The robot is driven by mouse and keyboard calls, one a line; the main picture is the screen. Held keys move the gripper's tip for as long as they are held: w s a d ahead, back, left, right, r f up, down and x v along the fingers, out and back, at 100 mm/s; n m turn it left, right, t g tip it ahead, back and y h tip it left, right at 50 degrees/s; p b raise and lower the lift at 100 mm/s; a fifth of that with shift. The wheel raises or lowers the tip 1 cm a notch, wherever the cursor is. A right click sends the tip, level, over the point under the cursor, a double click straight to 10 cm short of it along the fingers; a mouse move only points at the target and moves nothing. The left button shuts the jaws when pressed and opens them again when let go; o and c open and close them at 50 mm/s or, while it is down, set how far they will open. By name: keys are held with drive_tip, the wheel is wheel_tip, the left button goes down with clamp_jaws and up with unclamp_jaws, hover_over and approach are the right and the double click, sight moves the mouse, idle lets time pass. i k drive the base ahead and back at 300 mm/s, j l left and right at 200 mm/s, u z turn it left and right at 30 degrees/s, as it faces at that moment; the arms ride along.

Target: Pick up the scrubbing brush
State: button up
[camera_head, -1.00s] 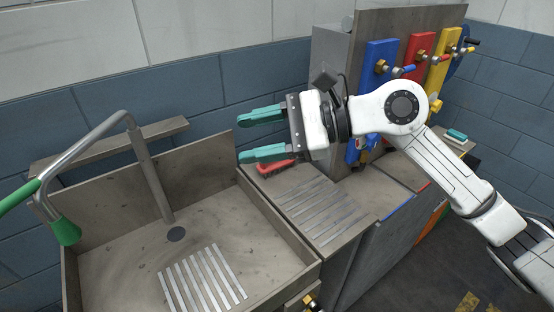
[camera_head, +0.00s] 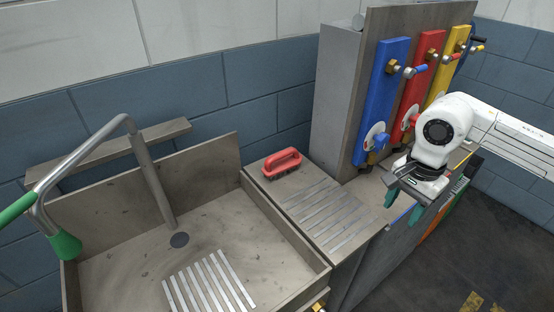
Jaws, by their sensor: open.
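The scrubbing brush (camera_head: 282,164) has a red loop handle and dark bristles. It lies bristles down at the back of the slatted drainboard, right of the sink, and is fully in view. My gripper (camera_head: 402,208) is at the right, pointing down over the counter's front edge, with green fingers apart and nothing seen between them. It is well to the right of the brush and nearer the camera, not touching it.
The sink (camera_head: 130,262) with a tall curved tap (camera_head: 150,170) fills the left. A grey cabinet (camera_head: 335,95) stands behind the drainboard (camera_head: 325,215). Blue (camera_head: 383,95), red (camera_head: 420,80) and yellow (camera_head: 446,65) panels with valves rise behind my arm.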

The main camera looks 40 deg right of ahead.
sight(282, 161)
drive_tip(key=i, duration=1.35)
